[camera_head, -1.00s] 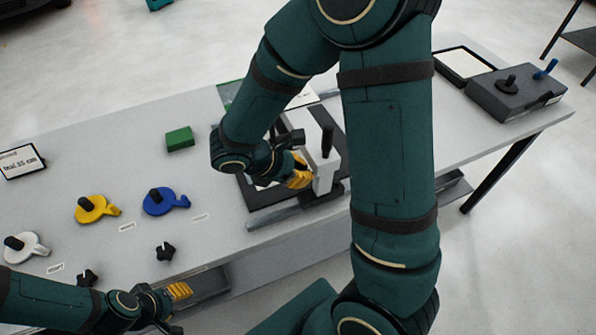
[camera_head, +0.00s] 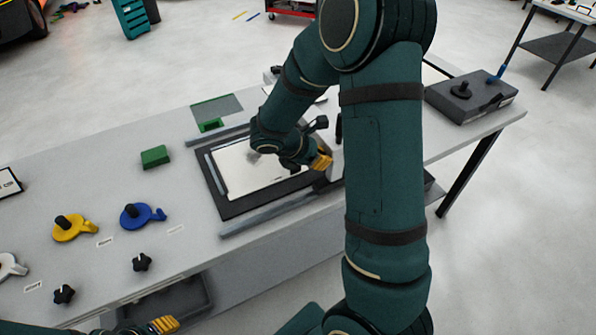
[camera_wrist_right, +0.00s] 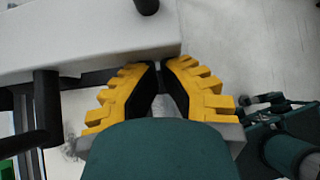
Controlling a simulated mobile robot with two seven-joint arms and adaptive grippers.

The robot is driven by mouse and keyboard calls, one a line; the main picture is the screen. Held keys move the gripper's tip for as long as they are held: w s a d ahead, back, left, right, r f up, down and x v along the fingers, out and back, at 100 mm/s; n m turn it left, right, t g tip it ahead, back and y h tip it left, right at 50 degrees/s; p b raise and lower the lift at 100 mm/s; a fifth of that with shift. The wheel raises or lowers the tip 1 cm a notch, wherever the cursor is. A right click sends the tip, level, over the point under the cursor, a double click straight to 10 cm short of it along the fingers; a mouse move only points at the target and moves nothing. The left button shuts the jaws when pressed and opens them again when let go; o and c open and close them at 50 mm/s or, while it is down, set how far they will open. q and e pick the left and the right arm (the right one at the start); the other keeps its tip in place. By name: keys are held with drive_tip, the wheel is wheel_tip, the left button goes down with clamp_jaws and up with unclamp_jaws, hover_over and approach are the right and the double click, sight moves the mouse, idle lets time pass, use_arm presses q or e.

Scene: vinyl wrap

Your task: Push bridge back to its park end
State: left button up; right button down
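The bridge (camera_head: 336,162) is a pale grey beam with dark knobs, standing across the right end of the black bed (camera_head: 232,208). My right arm hides most of it in the head view. In the right wrist view the pale beam (camera_wrist_right: 95,38) crosses the upper left. My right gripper (camera_head: 322,161) has its yellow fingers against or just beside the bridge's left face; its fingertips (camera_wrist_right: 162,64) are drawn together at the beam's edge with nothing between them. My left gripper (camera_head: 164,325) shows only its yellow fingers at the bottom edge, away from the bridge.
A pale sheet (camera_head: 250,165) lies on the bed between grey rails (camera_head: 268,214). A green block (camera_head: 155,156), yellow (camera_head: 74,228) and blue (camera_head: 138,215) handled discs and black star knobs (camera_head: 142,262) are to the left. A dark box (camera_head: 468,98) stands at the right end.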

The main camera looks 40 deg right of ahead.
sight(331, 144)
drive_tip(key=s+d, duration=0.3)
drive_tip(key=d, duration=1.1)
drive_tip(key=shift+s, duration=0.1)
drive_tip(key=v, duration=0.4)
drive_tip(key=a+f+p+v, duration=0.1)
drive_tip(key=v, duration=0.3)
drive_tip(key=a+f+v, duration=0.1)
drive_tip(key=v, duration=0.4)
drive_tip(key=shift+w+f+p, duration=0.1)
drive_tip(key=shift+w+p, duration=0.25)
use_arm(q)
drive_tip(key=shift+s+a+r, duration=0.6)
drive_tip(key=shift+a+r, duration=0.2)
drive_tip(key=shift+r, duration=0.1)
use_arm(e)
drive_tip(key=shift+d, duration=0.1)
